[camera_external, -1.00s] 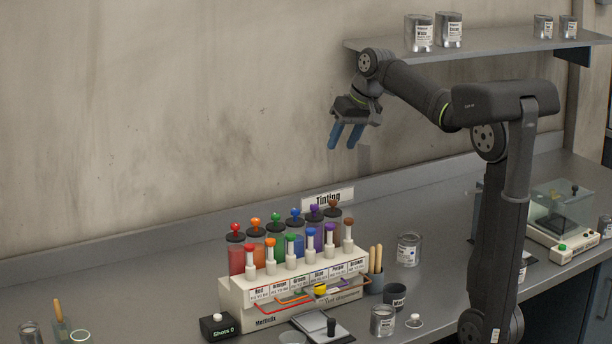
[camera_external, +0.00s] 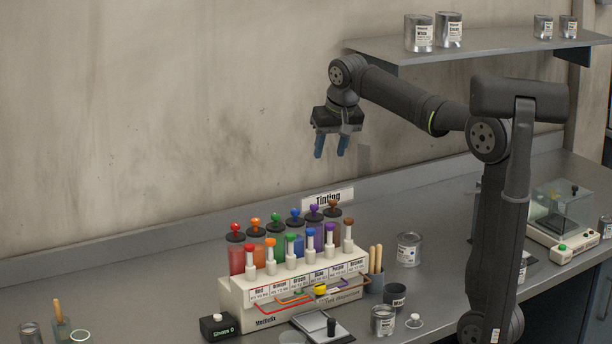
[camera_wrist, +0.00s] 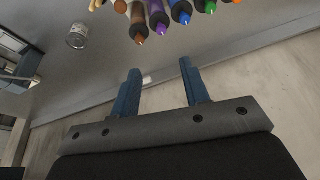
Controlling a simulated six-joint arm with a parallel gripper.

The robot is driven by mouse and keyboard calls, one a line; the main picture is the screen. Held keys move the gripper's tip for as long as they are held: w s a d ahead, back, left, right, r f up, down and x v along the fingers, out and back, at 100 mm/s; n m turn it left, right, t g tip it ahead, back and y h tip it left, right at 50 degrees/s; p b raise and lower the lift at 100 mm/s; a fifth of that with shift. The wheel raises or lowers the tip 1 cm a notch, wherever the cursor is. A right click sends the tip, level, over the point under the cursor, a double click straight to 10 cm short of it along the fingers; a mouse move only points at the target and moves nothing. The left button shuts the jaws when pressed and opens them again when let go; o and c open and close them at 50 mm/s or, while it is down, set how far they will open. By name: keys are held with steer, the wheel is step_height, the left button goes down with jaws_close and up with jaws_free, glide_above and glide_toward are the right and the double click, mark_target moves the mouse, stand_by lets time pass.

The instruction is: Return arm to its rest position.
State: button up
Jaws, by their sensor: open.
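My gripper (camera_external: 331,146) is open and empty, its two blue fingers pointing down. In the external view it hangs in the air in front of the wall, above the tinting dispenser and left of the wall shelf. In the wrist view my gripper (camera_wrist: 162,82) shows its two fingers apart with nothing between them. My arm reaches up from the bench on the right and out to the left.
The tinting dispenser (camera_external: 240,292) with several coloured cylinders stands below my gripper. A shelf (camera_external: 480,48) with several cans is at the upper right. A can (camera_external: 409,250) stands on the bench (camera_external: 150,270). A clear-covered device (camera_external: 562,205) is at right.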

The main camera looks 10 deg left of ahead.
steer(key=w+a+f+m+t, duration=0.1)
steer(key=w+a+f, duration=0.1)
steer(key=f, duration=0.8)
steer(key=shift+a+h, duration=0.3)
steer(key=shift+a, duration=0.4)
steer(key=shift+r, duration=0.15)
